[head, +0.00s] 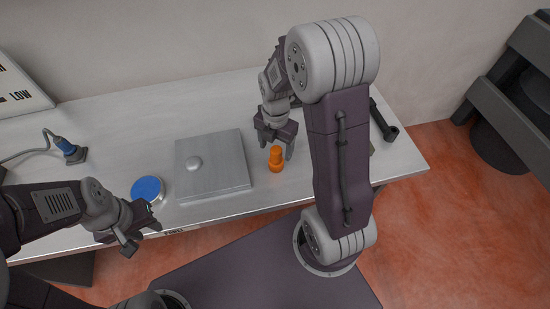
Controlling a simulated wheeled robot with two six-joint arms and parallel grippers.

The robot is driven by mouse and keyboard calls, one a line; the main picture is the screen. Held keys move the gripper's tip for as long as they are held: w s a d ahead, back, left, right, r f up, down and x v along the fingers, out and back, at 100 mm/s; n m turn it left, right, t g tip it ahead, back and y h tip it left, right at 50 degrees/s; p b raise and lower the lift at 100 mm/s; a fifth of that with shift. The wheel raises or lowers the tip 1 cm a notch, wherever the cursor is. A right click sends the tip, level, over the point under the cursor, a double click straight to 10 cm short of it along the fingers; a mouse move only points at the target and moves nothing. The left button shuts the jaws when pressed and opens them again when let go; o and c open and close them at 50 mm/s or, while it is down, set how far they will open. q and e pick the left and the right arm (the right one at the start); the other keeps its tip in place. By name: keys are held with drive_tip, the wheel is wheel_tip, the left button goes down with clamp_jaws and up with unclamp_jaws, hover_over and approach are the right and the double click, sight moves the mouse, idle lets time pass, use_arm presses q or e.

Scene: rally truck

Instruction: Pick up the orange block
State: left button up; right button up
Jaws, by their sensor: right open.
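The orange block (276,160) stands upright on the light table, near its front edge and right of a grey metal plate. It looks like a small rounded piece with a narrower top. My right gripper (275,146) is open, just above and behind the orange block. I cannot tell whether its fingers touch the block. My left gripper (142,232) is at the table's front edge, in front of a blue-topped round tin. It looks open, and I see nothing between its fingers.
The grey metal plate (218,178) with a round knob lies mid-table. The blue-topped tin (148,190) sits left of it. A black tool (383,123) lies at the right. The table (135,110) is clear behind the plate.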

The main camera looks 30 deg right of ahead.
sight(277, 148)
drive_tip(key=f, duration=0.2)
drive_tip(key=shift+w+d+f, duration=0.45)
drive_tip(key=f, duration=0.4)
drive_tip(key=shift+s+a+f, duration=0.25)
drive_tip(key=shift+s+a, duration=0.05)
drive_tip(key=shift+w+d+f, duration=0.1)
drive_tip(key=shift+w+f, duration=0.05)
drive_tip(key=shift+f, duration=0.1)
drive_tip(key=shift+r, duration=0.1)
clamp_jaws()
